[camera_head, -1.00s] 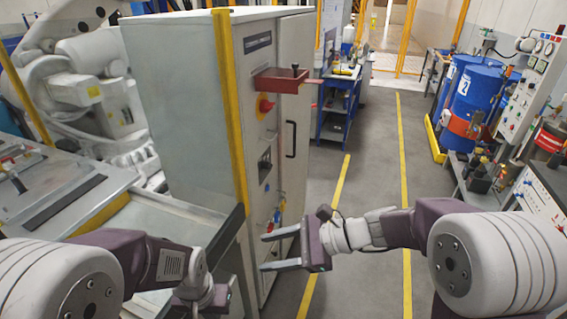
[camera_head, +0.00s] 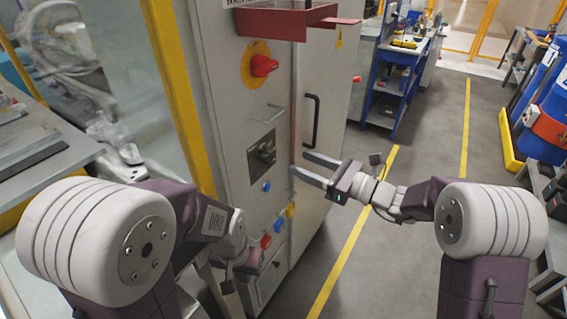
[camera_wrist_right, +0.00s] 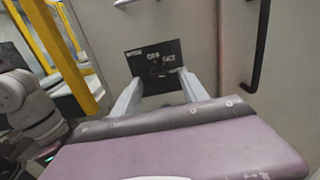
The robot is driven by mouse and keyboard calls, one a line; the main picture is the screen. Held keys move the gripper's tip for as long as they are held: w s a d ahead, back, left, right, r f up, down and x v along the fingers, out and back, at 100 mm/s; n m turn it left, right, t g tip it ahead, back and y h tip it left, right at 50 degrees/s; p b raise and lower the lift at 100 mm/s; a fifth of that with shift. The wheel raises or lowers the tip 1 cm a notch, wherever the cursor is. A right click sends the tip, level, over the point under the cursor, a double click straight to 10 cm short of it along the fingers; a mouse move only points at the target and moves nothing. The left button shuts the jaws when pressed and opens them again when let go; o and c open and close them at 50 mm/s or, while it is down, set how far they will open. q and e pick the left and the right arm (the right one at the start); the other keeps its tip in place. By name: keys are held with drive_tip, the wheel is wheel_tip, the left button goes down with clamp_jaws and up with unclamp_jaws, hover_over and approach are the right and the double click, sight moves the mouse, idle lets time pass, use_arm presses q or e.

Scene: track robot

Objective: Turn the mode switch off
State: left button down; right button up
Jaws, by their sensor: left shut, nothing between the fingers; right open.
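The mode switch is a dark knob on a square black plate (camera_head: 262,153) on the grey cabinet's front. In the right wrist view the plate (camera_wrist_right: 153,62) has white lettering that includes "OFF"; the knob's setting is too unclear to tell. My right gripper (camera_head: 300,163) is open and empty, to the right of the plate in the head view. In the wrist view its two fingers (camera_wrist_right: 160,78) point at the plate's lower corners, apparently short of it. My left gripper (camera_head: 230,282) is low in front of the cabinet, partly hidden by its own arm, and holds nothing.
A red rotary switch on yellow (camera_head: 262,66) and a red tray (camera_head: 285,22) are above the plate. Blue (camera_head: 266,187) and red (camera_head: 266,241) buttons are below. A black door handle (camera_head: 312,120) is to the right. The aisle floor (camera_head: 400,240) is clear.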

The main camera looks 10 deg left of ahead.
sight(268, 159)
drive_tip(key=w+a+f, duration=0.2)
drive_tip(key=a, duration=0.7)
drive_tip(key=shift+f, duration=0.2)
drive_tip(key=shift+w+b, duration=0.1)
drive_tip(key=shift+b, duration=0.3)
clamp_jaws()
